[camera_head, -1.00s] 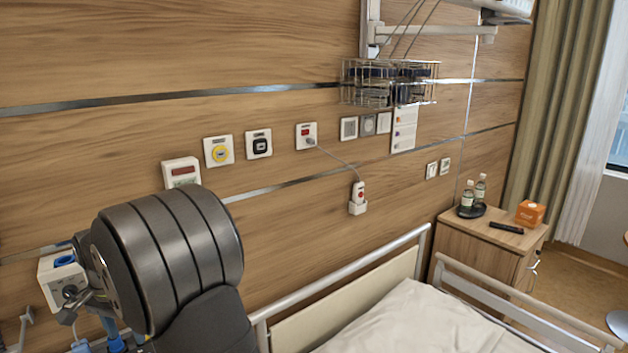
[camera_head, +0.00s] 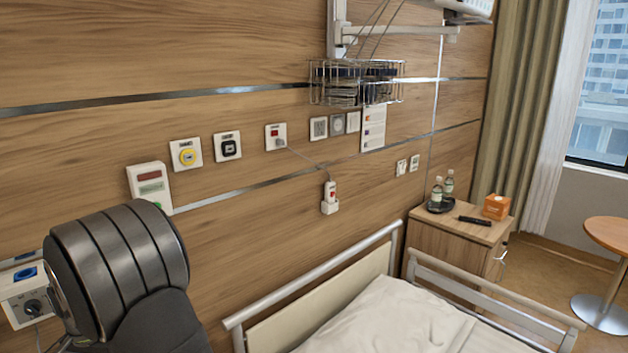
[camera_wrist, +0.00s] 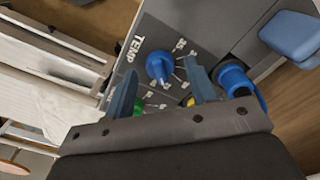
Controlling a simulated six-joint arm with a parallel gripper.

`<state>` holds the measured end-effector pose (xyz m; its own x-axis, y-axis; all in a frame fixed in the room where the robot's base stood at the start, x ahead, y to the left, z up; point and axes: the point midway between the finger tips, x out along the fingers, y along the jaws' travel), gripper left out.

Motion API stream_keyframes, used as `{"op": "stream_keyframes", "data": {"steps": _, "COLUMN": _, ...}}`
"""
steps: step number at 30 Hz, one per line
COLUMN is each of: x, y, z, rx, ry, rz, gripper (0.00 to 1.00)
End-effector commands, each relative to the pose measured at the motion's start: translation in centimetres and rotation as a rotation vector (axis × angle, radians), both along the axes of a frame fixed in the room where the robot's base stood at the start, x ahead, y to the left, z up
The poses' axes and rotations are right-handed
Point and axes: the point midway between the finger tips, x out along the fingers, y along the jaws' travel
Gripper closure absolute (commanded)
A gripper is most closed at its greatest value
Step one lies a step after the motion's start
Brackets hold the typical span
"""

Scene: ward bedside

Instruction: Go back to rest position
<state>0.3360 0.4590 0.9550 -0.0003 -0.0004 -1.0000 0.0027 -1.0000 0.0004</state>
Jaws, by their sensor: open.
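My gripper (camera_wrist: 161,72) shows in the wrist view. Its two blue-grey fingers are apart with no object held between them. Beyond the fingers is a grey panel (camera_wrist: 150,32) marked TEMP, with a blue knob (camera_wrist: 158,68) that appears between the fingertips. I cannot tell whether a finger touches the knob. A green part and a yellow part (camera_wrist: 187,101) are partly hidden by the fingers. In the head view my dark arm fills the lower left, and my gripper is out of sight there.
The bed (camera_head: 385,318) with its rails stands at lower centre. A bedside cabinet (camera_head: 440,243) holds bottles and an orange box (camera_head: 496,206). A wire basket (camera_head: 356,84) hangs on the wall above. A round table (camera_head: 607,236) stands at far right.

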Motion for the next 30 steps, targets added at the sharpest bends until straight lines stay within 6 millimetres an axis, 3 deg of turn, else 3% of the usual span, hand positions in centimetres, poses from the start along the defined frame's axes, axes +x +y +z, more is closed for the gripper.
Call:
{"op": "stream_keyframes", "data": {"steps": 5, "x": 0.0, "y": 0.1, "z": 1.8, "rx": 0.003, "ry": -0.002, "rz": -0.003, "gripper": 0.49}}
{"op": "stream_keyframes", "data": {"steps": 29, "x": 0.0, "y": 0.0, "z": 17.6, "rx": 0.002, "ry": -0.001, "rz": -0.003, "gripper": 0.49}}
{"op": "stream_keyframes", "data": {"steps": 30, "x": -0.1, "y": -0.1, "z": 16.1, "rx": -0.006, "ry": 0.004, "rz": -0.003, "gripper": 0.49}}
